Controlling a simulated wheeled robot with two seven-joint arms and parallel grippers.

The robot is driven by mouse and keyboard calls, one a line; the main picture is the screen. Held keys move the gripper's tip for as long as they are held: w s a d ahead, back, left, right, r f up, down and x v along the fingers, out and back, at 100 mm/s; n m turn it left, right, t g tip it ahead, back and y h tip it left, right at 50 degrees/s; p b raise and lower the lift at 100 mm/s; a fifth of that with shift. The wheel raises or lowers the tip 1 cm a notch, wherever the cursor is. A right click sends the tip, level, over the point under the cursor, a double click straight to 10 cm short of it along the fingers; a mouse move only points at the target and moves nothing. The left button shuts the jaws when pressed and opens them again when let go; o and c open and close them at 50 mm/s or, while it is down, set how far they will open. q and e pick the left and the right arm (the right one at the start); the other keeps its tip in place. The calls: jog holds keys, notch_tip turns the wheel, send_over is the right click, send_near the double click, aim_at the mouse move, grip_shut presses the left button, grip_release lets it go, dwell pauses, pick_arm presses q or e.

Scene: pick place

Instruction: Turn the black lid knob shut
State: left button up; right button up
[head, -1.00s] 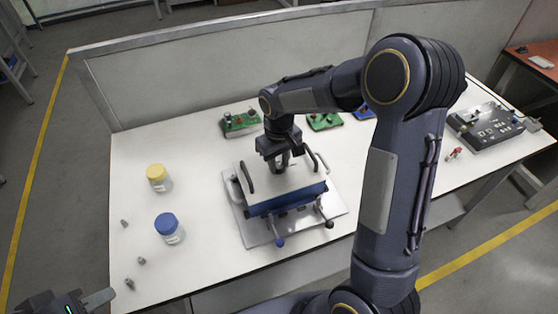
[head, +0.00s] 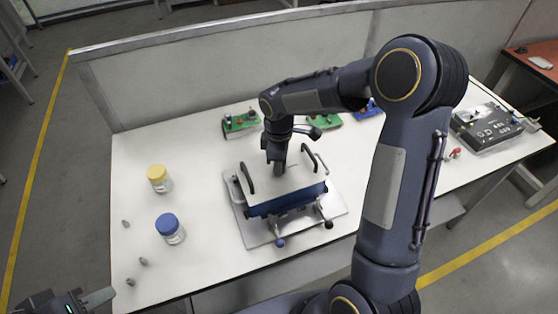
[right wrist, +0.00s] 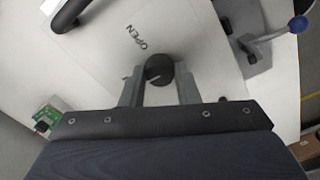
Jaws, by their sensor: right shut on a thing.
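The black lid knob (right wrist: 159,70) sits on the white lid (right wrist: 105,50) of the blue box, with the word OPEN printed beside it. A light mark on the knob points to the left in the right wrist view. My right gripper (right wrist: 160,80) is shut on the knob, one finger on each side. In the head view the right gripper (head: 279,168) comes straight down onto the lid (head: 298,178) and hides the knob. My left gripper (head: 92,300) is at the lower left, away from the box; whether it is open is unclear.
The box stands on a metal plate (head: 255,235) with lever clamps at its front. A yellow-capped jar (head: 158,178) and a blue-capped jar (head: 170,228) stand left. Green boards (head: 240,123) lie behind. A black control panel (head: 487,127) is at the right.

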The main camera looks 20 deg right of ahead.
jog(key=shift+n, duration=0.6)
jog(key=o, duration=1)
jog(key=shift+c, duration=0.2)
jog(key=shift+r, duration=0.1)
notch_tip(320, 180, up, 8)
jog(key=shift+f, duration=0.25)
jog(key=shift+r, duration=0.1)
